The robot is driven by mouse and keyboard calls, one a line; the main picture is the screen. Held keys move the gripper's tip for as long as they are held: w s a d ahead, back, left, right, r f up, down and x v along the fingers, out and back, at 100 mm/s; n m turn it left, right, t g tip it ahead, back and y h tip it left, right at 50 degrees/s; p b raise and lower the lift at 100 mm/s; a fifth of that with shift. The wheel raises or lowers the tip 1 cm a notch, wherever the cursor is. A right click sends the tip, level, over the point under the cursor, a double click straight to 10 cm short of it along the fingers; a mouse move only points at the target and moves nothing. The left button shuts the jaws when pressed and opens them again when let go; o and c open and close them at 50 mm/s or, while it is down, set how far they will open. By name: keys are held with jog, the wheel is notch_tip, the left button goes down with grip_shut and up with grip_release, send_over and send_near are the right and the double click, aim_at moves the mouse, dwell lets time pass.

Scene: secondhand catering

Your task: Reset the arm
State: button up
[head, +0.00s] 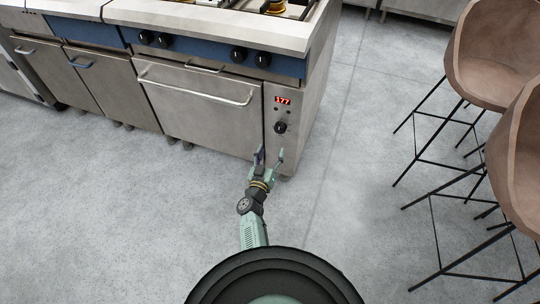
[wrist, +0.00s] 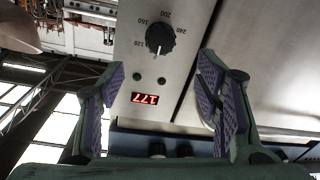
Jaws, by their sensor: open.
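My gripper (head: 268,157) is open and empty, in front of the lower right of a steel oven with a range top (head: 205,105). In the wrist view my gripper (wrist: 165,100) shows its two purple-padded fingers wide apart, with the oven's control panel (wrist: 165,18) beyond them. The panel carries a black knob (wrist: 160,38) and a red display (wrist: 145,98) reading 177; the display also shows in the head view (head: 283,100). Nothing is between the fingers. I cannot tell the exact gap between the fingertips and the panel.
The oven door has a long bar handle (head: 195,88). Steel cabinets (head: 60,75) stand to its left. Brown bar stools (head: 490,55) with thin black legs stand at the right. The grey floor (head: 345,190) between oven and stools is clear.

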jog(key=shift+s+a, duration=0.15)
jog(key=shift+s, duration=0.25)
dwell(0.3)
